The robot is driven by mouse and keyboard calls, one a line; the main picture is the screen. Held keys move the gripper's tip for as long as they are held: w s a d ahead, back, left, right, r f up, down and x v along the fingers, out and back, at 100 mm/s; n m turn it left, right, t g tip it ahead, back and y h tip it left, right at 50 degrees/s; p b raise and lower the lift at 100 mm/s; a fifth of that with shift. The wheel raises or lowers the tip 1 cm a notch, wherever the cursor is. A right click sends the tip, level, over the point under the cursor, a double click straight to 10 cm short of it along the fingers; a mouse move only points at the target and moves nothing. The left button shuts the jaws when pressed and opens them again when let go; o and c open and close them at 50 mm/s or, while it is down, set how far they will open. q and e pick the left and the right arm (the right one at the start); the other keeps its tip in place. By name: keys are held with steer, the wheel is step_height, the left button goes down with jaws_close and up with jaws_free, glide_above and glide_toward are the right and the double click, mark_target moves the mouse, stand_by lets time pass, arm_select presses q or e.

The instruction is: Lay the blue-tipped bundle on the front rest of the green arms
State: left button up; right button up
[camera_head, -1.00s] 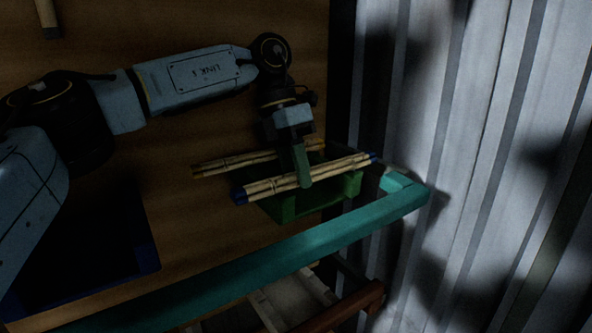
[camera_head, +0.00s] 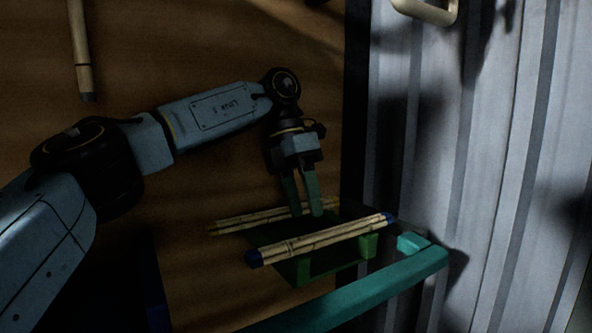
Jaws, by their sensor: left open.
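The blue-tipped bundle (camera_head: 322,241) of pale rattan sticks lies across the near part of the green arms (camera_head: 304,271), with a dark blue tip at each end. A second bundle with yellowish tips (camera_head: 235,221) lies behind it, roughly parallel, partly hidden by my fingers. My left gripper (camera_head: 310,212) is open and empty, its two green fingers pointing down just behind and above the blue-tipped bundle, apart from it as far as I can see. My right gripper is not in view.
A teal rail (camera_head: 375,290) runs along the front and turns at a corner on the right. A grey corrugated wall (camera_head: 480,150) stands to the right. Another rattan piece (camera_head: 81,50) lies at the upper left of the brown wooden surface (camera_head: 190,60).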

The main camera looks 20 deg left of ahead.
arm_select(q)
steer(key=p+v, duration=0.1)
steer(key=v, duration=0.5)
steer(key=shift+r, duration=0.2)
steer(key=shift+a, duration=0.1)
stand_by(1.0)
